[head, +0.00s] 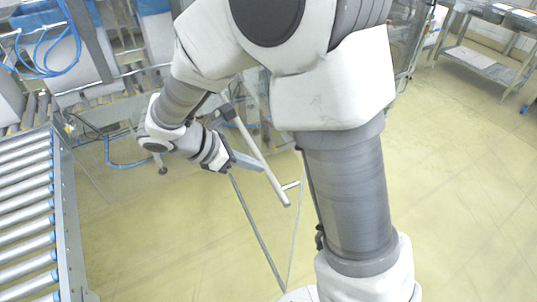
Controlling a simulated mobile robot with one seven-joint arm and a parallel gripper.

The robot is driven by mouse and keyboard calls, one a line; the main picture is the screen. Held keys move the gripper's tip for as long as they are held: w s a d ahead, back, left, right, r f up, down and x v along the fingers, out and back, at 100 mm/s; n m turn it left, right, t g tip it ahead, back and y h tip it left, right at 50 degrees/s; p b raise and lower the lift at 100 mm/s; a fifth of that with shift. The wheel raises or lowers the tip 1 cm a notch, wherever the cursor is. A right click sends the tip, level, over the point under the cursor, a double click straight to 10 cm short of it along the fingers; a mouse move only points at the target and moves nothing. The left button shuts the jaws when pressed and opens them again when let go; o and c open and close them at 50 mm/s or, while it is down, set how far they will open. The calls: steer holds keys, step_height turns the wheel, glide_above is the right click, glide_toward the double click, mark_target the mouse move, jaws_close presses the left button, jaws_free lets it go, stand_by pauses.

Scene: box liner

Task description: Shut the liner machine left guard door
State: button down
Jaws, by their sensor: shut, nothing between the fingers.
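The left guard door (259,236) of the liner machine looks like a clear panel in a thin metal frame. It stands swung out from the machine into the floor area, below the middle of the head view. A grey tubular bar (272,180) runs slanting along its upper part. My gripper (258,165) is shut and empty, with its fingers pointing right, close to the bar. I cannot tell whether the fingers touch the bar or door. My own arm hides the door's upper part and much of the machine behind.
A roller conveyor (60,215) runs along the left edge. Machine panels and blue hoses (45,55) fill the upper left. A grey bench (485,62) stands at the upper right. The yellow floor (465,190) on the right is clear.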

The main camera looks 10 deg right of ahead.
mark_target(290, 178)
steer(key=x, duration=0.9)
steer(key=shift+d+f+b, duration=0.2)
steer(key=shift+d+b, duration=0.1)
steer(key=shift+d, duration=0.05)
